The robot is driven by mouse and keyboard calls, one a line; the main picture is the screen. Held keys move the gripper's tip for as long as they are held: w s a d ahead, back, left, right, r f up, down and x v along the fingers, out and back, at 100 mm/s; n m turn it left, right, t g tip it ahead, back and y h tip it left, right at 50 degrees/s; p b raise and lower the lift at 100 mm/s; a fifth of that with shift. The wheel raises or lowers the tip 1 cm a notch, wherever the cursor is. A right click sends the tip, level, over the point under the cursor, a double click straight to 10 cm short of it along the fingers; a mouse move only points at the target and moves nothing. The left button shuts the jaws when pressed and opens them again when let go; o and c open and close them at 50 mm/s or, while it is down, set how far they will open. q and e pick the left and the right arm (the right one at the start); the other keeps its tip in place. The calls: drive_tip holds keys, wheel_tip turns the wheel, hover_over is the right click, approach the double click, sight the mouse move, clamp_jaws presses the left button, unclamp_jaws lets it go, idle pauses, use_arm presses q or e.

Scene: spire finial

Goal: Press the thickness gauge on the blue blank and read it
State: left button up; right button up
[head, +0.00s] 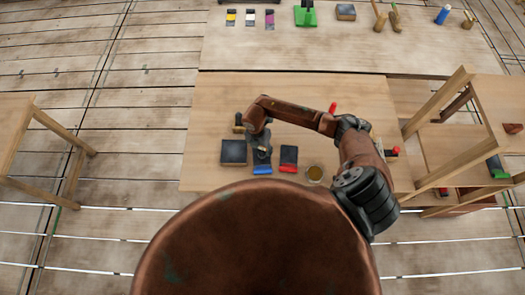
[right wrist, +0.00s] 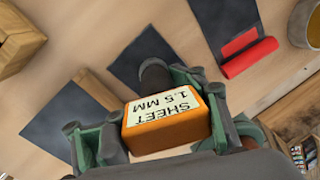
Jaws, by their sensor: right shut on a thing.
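My right gripper (right wrist: 165,115) is shut on an orange thickness gauge (right wrist: 170,133). Its white label, upside down in the right wrist view, reads "SHEET 1.5 MM". A dark round probe (right wrist: 155,76) sticks out beyond the gauge over a dark blank (right wrist: 140,52); I cannot tell whether it touches. In the head view the right gripper (head: 262,155) is directly over the blue blank, whose blue end (head: 262,170) shows at the near side. The rest of that blank is mostly hidden by the gripper. My left gripper is not in view.
A red-ended dark blank (head: 288,155) lies just right, and a dark square pad (head: 233,152) just left. A brass cup (head: 315,173) stands further right. A wooden block (right wrist: 18,40) lies beyond the pad. The back table (head: 340,50) holds several coloured items.

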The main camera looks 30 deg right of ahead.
drive_tip(key=o, duration=2.1)
drive_tip(key=shift+c, duration=0.2)
